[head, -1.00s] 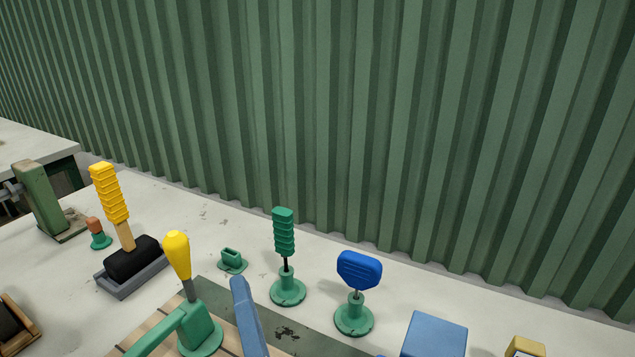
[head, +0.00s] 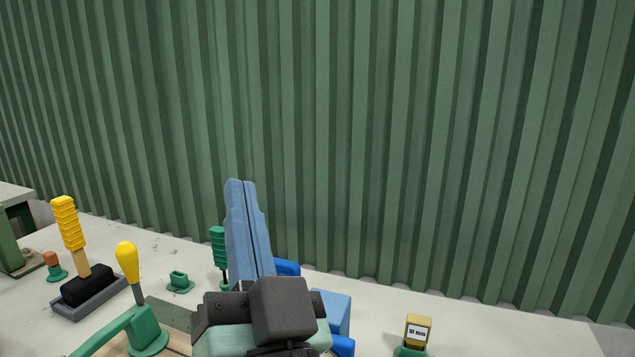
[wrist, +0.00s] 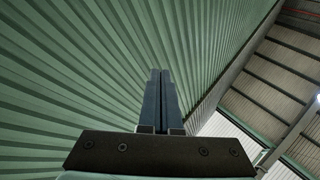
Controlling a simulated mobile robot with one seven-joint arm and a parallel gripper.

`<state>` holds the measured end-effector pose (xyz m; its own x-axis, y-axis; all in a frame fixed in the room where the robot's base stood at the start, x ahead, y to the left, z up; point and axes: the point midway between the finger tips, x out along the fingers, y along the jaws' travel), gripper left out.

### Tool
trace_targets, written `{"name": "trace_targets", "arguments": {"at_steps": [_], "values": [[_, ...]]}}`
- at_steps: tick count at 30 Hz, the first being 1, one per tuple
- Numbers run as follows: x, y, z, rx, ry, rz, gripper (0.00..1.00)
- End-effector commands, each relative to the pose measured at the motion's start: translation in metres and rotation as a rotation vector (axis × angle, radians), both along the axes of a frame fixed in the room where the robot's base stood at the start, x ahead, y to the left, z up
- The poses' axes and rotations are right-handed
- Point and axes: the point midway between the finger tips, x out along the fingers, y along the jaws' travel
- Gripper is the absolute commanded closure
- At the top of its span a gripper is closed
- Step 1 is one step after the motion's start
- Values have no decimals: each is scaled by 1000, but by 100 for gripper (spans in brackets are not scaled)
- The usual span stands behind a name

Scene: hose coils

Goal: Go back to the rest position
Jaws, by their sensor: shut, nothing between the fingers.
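My gripper (head: 240,182) stands up in the lower middle of the head view, its two long blue fingers pressed together with nothing between them. In the wrist view the closed fingers (wrist: 160,72) point up past the green corrugated wall toward the roof. The gripper is above the workbench (head: 480,325) and touches nothing that I can see. It hides part of the bench, most of a blue-handled tool (head: 288,267) and part of a green-handled tool (head: 218,245).
A yellow-handled screwdriver (head: 127,262) stands in a green holder. A yellow block labelled 10 mm (head: 418,331) is at the right. The corrugated wall (head: 430,140) rises behind the bench.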

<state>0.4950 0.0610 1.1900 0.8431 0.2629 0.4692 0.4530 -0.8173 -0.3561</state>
Motion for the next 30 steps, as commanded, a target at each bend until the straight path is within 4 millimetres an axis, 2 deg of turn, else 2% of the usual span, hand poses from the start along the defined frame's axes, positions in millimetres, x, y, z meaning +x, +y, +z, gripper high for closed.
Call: {"name": "trace_targets", "arguments": {"at_steps": [1,3,10,12,17,27,30], "values": [[-7,-9,30,-61,-82,-82,100],[-16,-22,62,-135,-172,-200,100],[-64,-65,150,-283,-395,-574,100],[-59,-63,170,-285,-376,-558,100],[-58,-63,205,-283,-373,-554,100],[-58,-62,302,-282,-372,-550,100],[-58,-62,323,-282,-371,-549,100]]}}
